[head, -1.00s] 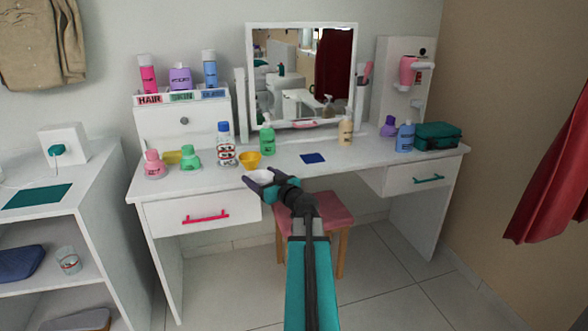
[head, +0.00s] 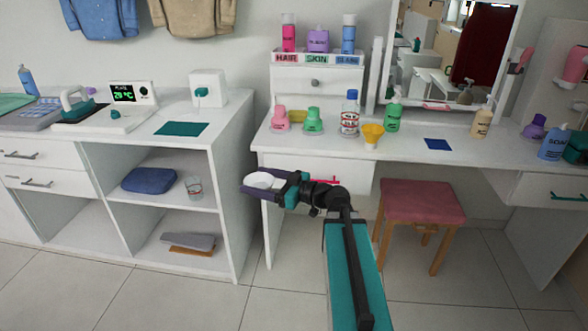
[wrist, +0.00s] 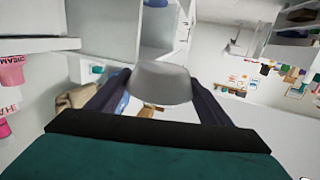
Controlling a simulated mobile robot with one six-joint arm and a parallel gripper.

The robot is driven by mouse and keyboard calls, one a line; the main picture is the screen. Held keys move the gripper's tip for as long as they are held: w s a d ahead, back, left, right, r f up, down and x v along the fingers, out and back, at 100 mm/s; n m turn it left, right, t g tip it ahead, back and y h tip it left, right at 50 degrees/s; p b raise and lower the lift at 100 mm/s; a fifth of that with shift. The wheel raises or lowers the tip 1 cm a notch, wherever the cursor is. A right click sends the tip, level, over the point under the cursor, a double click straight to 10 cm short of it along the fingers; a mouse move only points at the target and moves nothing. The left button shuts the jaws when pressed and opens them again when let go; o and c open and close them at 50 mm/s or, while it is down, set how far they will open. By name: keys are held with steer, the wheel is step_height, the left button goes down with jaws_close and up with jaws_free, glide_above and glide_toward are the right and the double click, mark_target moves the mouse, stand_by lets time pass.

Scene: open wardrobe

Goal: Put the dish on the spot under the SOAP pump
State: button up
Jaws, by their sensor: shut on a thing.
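The white dish (head: 262,180) is a small round bowl. My gripper (head: 266,184) is shut on it, with dark fingers at its sides, in front of the dressing table's left end. The dish also shows between the fingers in the wrist view (wrist: 162,84). A blue pump bottle (head: 554,143), whose label seems to read SOAP, stands at the right of the table top. A green pump bottle (head: 393,112) and a cream one (head: 482,122) stand farther left; their labels are too small to read. A flat dark-blue square (head: 438,144) lies on the table top.
Open white shelves (head: 225,150) stand at left, with a teal mat (head: 181,128) on top. The floor in front is clear.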

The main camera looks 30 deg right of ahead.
steer(key=s+a+n+g+y, duration=0.3)
steer(key=a, duration=0.9)
steer(key=shift+s+a+g+y, duration=0.25)
steer(key=shift+g+y, duration=0.15)
steer(key=shift+n, duration=0.3)
